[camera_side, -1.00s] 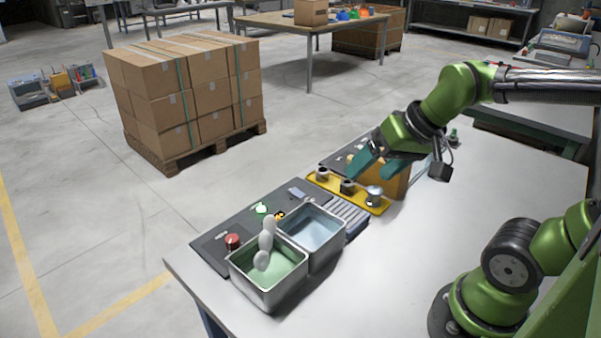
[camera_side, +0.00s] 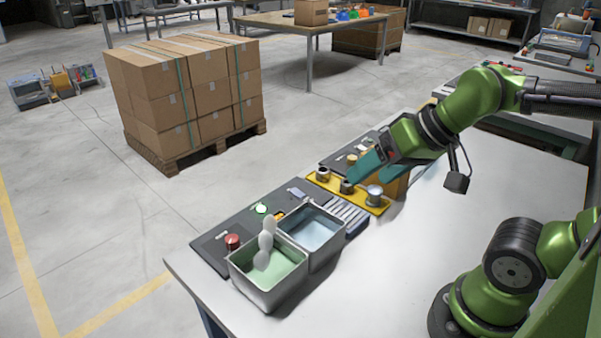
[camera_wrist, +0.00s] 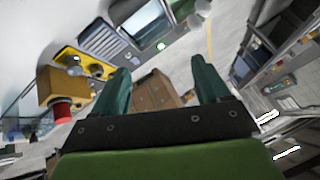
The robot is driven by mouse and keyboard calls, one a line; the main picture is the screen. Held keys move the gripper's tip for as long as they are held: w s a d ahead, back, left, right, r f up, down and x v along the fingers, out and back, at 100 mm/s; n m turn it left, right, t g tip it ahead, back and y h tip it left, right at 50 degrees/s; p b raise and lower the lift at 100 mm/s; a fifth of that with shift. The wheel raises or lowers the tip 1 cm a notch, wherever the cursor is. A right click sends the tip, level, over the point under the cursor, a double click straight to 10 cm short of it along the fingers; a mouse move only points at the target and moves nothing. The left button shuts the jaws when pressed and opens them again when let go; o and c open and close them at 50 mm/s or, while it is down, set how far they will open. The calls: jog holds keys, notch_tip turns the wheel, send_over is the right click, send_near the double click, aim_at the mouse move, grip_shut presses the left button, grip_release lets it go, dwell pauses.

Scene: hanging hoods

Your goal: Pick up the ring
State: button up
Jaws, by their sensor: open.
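My gripper (camera_side: 364,172) is open, with teal fingers, and reaches left over the yellow tray (camera_side: 360,201). In the wrist view the fingers of my gripper (camera_wrist: 160,66) stand apart with nothing between them. Small metal round parts (camera_side: 374,195) stand on the yellow tray, close to the fingertips in the side view. I cannot tell which of them is the ring, or whether a finger touches one. The yellow tray also shows in the wrist view (camera_wrist: 68,61), at the upper left, outside the fingers.
A metal bin with green contents (camera_side: 274,257) and one with blue contents (camera_side: 315,231) stand at the table's front left. A pale lumpy shape (camera_side: 266,243) rises over the green one. A red-brown round part (camera_side: 232,241) sits on the dark mat.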

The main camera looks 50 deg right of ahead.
jog(key=c, duration=0.3)
jog(key=shift+f, duration=0.1)
jog(key=m+g+h, duration=0.3)
jog(key=g+h, duration=0.1)
jog(key=g, duration=0.1)
send_over(323, 168)
jog(key=s+a, duration=0.2)
jog(key=s, duration=0.1)
notch_tip(323, 168, down, 18)
jog(key=shift+a, duration=0.1)
jog(key=shift+w+x, duration=0.2)
jog(key=shift+x, duration=1.15)
jog(key=shift+w+x, duration=0.25)
jog(key=shift+x, duration=1.05)
